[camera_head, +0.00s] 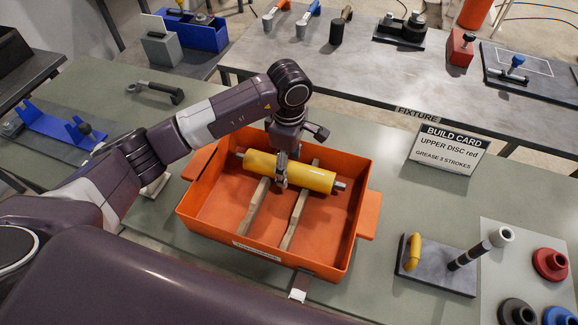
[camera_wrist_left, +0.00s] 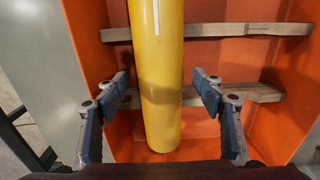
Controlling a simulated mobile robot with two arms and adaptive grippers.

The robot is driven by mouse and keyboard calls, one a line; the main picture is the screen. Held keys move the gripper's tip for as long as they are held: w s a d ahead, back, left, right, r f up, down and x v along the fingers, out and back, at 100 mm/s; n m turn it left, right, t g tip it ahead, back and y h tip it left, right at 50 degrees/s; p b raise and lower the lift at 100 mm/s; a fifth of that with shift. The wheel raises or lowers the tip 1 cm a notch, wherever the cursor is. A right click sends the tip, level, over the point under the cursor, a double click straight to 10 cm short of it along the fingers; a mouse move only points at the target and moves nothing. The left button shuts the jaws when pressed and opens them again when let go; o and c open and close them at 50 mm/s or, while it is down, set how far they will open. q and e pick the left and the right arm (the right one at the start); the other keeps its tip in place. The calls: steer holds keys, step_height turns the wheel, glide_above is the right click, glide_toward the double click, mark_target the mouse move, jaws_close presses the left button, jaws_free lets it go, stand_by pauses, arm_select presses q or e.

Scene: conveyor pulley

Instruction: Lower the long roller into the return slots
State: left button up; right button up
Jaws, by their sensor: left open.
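The long roller is a yellow cylinder (camera_head: 312,178) with grey shaft ends. It lies across two wooden bars in an orange crate (camera_head: 328,269) in the head view. My left gripper (camera_head: 281,181) is over the roller's middle, pointing down. In the left wrist view the roller (camera_wrist_left: 158,75) runs between the open fingers, with a gap visible on each side. The wooden bars show there too. A blue stand with two uprights (camera_head: 55,125) is on the table at the far left; I cannot tell whether it holds the return slots. My right gripper is not in view.
A build card (camera_head: 446,150) reading "UPPER DISC red" stands right of the crate. A grey plate with a yellow handle (camera_head: 413,252) and coloured discs (camera_head: 550,264) are at the lower right. A dark-handled tool (camera_head: 154,91) lies behind my left arm. A second table stands behind.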

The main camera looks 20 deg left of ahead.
arm_select(q)
steer(key=shift+f, duration=1.15)
jaws_close()
steer(key=shift+w+d+r, duration=0.1)
steer(key=shift+w+r, duration=0.1)
steer(key=shift+r, duration=0.05)
